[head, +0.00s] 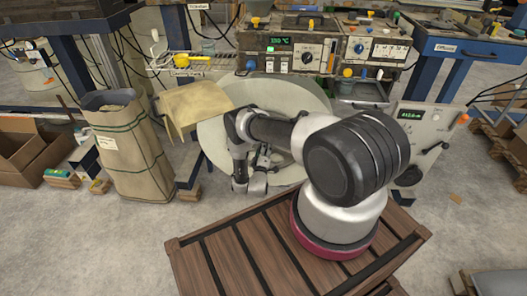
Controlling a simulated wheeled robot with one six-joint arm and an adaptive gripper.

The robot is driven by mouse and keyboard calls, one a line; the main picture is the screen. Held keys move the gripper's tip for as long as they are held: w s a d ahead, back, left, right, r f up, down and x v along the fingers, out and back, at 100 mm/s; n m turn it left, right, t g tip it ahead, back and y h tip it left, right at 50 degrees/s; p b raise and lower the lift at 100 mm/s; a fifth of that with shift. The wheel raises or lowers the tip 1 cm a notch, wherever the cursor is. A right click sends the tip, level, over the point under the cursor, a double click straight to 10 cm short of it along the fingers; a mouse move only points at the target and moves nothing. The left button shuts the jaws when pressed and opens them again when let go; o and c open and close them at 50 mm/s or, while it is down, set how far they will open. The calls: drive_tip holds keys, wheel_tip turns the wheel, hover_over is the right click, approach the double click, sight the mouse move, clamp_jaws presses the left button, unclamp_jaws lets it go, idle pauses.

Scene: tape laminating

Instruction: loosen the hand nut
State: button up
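A large pale grey round reel or disc (219,140) stands upright in front of the machine, in the middle of the head view. My arm crosses in front of it and hides much of its centre. I cannot make out the hand nut; if it sits at the disc's centre, my arm and gripper cover it. My gripper (264,157) is small and dark beyond the wrist, in front of the lower middle of the disc. I cannot tell whether it is open or shut, or whether it touches anything.
The machine's control panel (286,60) stands behind the disc. A tan sheet or flap (194,107) is at the disc's left. A large sack (126,145) and cardboard boxes (32,150) stand left. A grey box with a crank (420,135) stands right. Floor at front left is mostly clear.

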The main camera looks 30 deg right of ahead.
drive_tip(key=shift+f+n, duration=0.1)
drive_tip(key=shift+n, duration=1)
drive_tip(key=o, duration=1)
drive_tip(key=shift+o, duration=0.2)
drive_tip(key=v, duration=1.2)
